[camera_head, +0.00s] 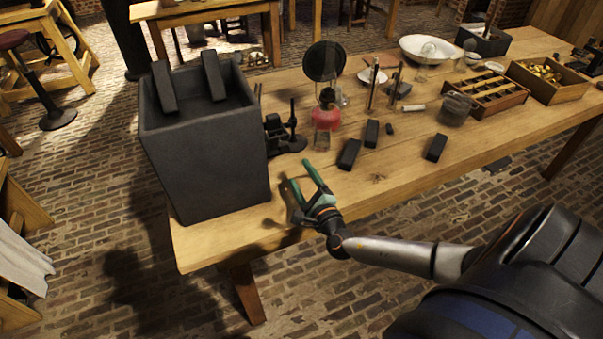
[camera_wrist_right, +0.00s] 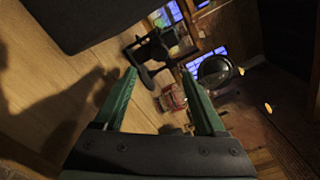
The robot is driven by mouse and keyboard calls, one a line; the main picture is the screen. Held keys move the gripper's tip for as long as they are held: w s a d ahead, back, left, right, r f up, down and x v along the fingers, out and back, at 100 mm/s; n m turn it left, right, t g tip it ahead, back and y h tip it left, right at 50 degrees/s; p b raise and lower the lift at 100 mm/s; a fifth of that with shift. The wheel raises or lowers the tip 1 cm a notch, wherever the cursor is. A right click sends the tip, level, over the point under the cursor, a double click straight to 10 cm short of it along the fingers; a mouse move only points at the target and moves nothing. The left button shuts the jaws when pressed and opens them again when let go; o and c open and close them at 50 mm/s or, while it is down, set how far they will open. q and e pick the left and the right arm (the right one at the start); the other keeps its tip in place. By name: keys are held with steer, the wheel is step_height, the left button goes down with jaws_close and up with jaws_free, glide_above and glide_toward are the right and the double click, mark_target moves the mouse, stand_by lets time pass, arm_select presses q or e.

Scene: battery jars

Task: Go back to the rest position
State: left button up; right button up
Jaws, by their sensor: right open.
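My right gripper (camera_head: 303,182) is open and empty, with green fingers spread apart. In the head view it is above the front left part of the wooden table (camera_head: 240,228), just right of a tall dark grey jar (camera_head: 208,165). Its fingers also show in the right wrist view (camera_wrist_right: 165,100) with nothing between them at the tips. Two dark blocks (camera_head: 163,87) (camera_head: 213,76) stick up from the jar's open top. My left gripper is not in view.
Dark blocks (camera_head: 349,154) (camera_head: 371,133) (camera_head: 436,148) lie on the table. A small dark metal device (camera_head: 281,138) and a red-based burner (camera_head: 325,118) stand beyond the gripper. A divided wooden tray (camera_head: 487,95), a wooden box (camera_head: 547,82) and a white bowl (camera_head: 428,49) are further right.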

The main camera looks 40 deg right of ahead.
stand_by(0.5)
steer(key=shift+s+a+m, duration=0.15)
steer(key=shift+s+m, duration=0.05)
steer(key=shift+m, duration=0.5)
steer(key=s+m+g+h, duration=0.1)
steer(key=m, duration=0.3)
steer(key=s+a+m+g+h, duration=0.1)
steer(key=s+m, duration=0.1)
steer(key=m, duration=0.3)
steer(key=s+m+g+h, duration=0.1)
steer(key=s+m, duration=0.1)
steer(key=m, duration=0.3)
steer(key=shift+s+a+f+g, duration=0.15)
steer(key=shift+a+f+g, duration=0.05)
steer(key=shift+f+g, duration=0.2)
steer(key=s+a+m+g+y, duration=0.4)
steer(key=s+a+m+g, duration=0.15)
steer(key=s+m, duration=0.6)
steer(key=s+a+m+g+y, duration=0.3)
steer(key=s+a+m+g, duration=0.35)
steer(key=m, duration=0.85)
steer(key=a+f+t+y, duration=0.1)
steer(key=a+f+t, duration=0.1)
steer(key=f, duration=0.4)
steer(key=w+a+f+t+y, duration=0.1)
steer(key=a+f+t, duration=0.2)
steer(key=f+t, duration=0.2)
steer(key=shift+w+a+f+t+y, duration=0.25)
steer(key=shift+f+t+y, duration=0.05)
steer(key=shift+f, duration=0.15)
